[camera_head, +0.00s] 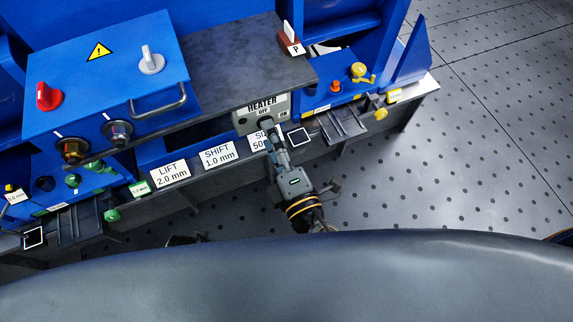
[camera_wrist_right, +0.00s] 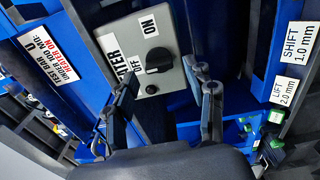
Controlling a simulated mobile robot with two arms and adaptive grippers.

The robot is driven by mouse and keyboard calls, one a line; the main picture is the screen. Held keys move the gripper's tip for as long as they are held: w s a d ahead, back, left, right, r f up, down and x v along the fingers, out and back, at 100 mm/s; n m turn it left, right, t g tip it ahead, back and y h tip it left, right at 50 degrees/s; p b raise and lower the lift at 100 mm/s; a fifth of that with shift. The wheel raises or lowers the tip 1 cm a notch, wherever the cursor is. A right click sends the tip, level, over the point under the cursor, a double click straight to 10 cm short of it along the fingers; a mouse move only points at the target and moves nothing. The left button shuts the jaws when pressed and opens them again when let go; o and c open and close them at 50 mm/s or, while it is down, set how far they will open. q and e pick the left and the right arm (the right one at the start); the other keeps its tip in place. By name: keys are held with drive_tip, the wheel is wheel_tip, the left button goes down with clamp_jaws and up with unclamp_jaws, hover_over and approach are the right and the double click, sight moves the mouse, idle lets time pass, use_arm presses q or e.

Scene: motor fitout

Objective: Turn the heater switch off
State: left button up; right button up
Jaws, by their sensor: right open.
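The heater switch is a black rotary knob (camera_wrist_right: 158,60) on a small grey box (camera_head: 243,121) labelled HEATER, OFF and ON. The box hangs at the front edge of the dark worktop. In the right wrist view, the box (camera_wrist_right: 175,85) lies beyond the fingers, with the knob between their lines. My right gripper (camera_head: 277,143) is just in front of the box and hides the knob in the head view. In the right wrist view, the gripper (camera_wrist_right: 165,93) is open and empty, fingers either side.
A blue control box (camera_head: 100,75) with a red knob (camera_head: 48,96) and a white switch (camera_head: 151,60) stands on the worktop (camera_head: 225,60). SHIFT (camera_head: 217,154) and LIFT (camera_head: 170,174) labels line the front ledge. The perforated floor (camera_head: 450,160) at right is free.

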drive_tip(key=v, duration=1)
idle(0.3)
